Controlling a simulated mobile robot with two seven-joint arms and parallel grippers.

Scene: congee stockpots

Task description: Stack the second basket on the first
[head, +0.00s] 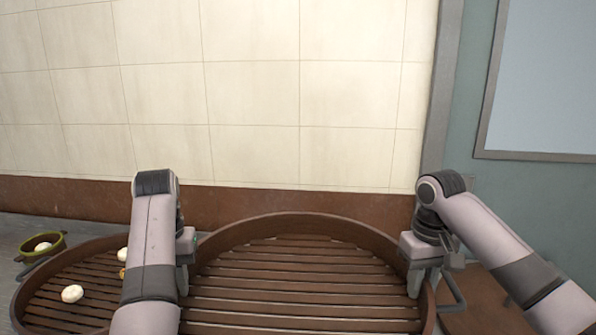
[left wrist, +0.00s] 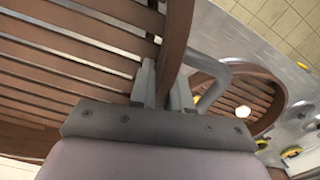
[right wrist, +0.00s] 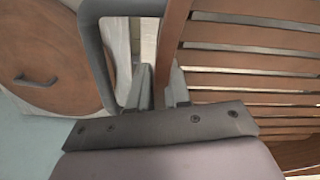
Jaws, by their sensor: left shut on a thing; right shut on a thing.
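A large round brown slatted basket (head: 300,285) is in front of me in the head view, its slats bare where visible. My left gripper (head: 187,255) is shut on its left rim, and the left wrist view shows the rim (left wrist: 176,45) between the fingers. My right gripper (head: 415,270) is shut on its right rim, and the right wrist view shows that rim (right wrist: 170,45) between the fingers beside a grey handle. Another round slatted basket (head: 45,300) with white buns (head: 72,293) stands at the left, partly hidden by my left arm. What lies under the held basket is hidden.
A green bowl (head: 42,246) with a white item stands at the far left. A tiled wall (head: 260,90) with a brown lower band rises behind. A round brown lid (right wrist: 50,45) with a dark handle shows in the right wrist view.

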